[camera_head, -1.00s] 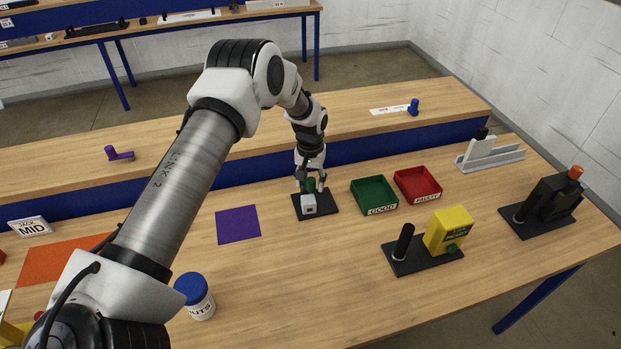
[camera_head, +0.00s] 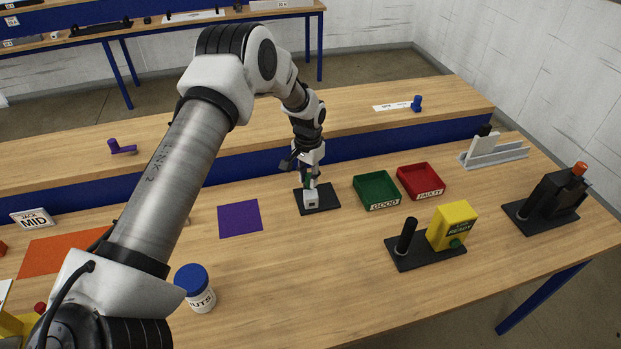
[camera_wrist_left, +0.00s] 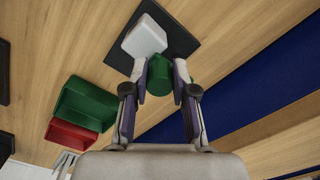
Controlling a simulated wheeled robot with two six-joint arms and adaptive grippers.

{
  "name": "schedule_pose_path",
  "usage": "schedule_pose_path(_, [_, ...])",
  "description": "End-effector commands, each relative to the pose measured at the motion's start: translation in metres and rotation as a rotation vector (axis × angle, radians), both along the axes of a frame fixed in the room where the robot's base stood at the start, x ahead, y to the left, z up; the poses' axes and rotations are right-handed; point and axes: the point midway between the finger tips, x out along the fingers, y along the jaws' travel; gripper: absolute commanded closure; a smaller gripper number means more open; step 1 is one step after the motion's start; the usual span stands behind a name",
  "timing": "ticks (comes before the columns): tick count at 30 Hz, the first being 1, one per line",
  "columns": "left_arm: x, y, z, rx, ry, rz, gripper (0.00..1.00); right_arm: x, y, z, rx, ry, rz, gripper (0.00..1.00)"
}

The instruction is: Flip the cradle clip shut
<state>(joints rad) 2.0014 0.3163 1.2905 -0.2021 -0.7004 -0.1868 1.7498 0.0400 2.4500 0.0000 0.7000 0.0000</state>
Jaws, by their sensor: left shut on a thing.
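The cradle is a pale grey block (camera_head: 312,202) on a black base plate (camera_head: 328,199), in the middle of the bench. In the left wrist view the block (camera_wrist_left: 144,38) and plate (camera_wrist_left: 180,42) are just beyond my fingertips. A green piece at the cradle, which looks like its clip (camera_wrist_left: 187,84), is between the fingers of my left gripper (camera_wrist_left: 160,78). The left gripper (camera_head: 309,182) is shut on it, close above the plate. The fingers partly hide the green piece, so its exact angle is unclear. My right gripper is not in view.
A green GOOD tray (camera_head: 377,205) and a red FAULTY tray (camera_head: 422,195) stand to the right. A yellow READY box (camera_head: 452,226) and a black post (camera_head: 405,236) share a plate in front. A purple mat (camera_head: 239,218) lies left, with bare bench around it.

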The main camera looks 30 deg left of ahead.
Motion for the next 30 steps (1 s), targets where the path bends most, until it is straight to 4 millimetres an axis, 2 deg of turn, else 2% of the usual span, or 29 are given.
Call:
schedule_pose_path(5, [-0.001, 0.0, -0.002, 0.0, 0.003, 0.002, 1.0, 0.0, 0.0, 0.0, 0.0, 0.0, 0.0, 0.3])
schedule_pose_path(6, [-0.001, 0.0, -0.002, 0.0, 0.003, 0.002, 0.6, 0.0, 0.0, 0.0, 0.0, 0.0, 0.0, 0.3])
schedule_pose_path(7, [-0.001, 0.0, -0.002, 0.0, 0.003, 0.002, 0.49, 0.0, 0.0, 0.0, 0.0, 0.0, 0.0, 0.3])
schedule_pose_path(16, [0.0, 0.0, 0.0, 0.0, 0.002, 0.003, 0.49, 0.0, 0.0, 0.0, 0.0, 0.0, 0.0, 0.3])
schedule_pose_path(19, [0.0, 0.0, 0.008, 0.0, -0.001, 0.003, 0.49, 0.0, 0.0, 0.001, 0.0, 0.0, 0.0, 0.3])
schedule_pose_path(23, [0.001, 0.0, 0.033, 0.0, -0.002, 0.003, 0.49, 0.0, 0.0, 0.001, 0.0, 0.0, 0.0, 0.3])
schedule_pose_path(30, [0.002, 0.0, 0.093, 0.0, 0.0, 0.003, 0.49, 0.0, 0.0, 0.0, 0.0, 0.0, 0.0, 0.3])
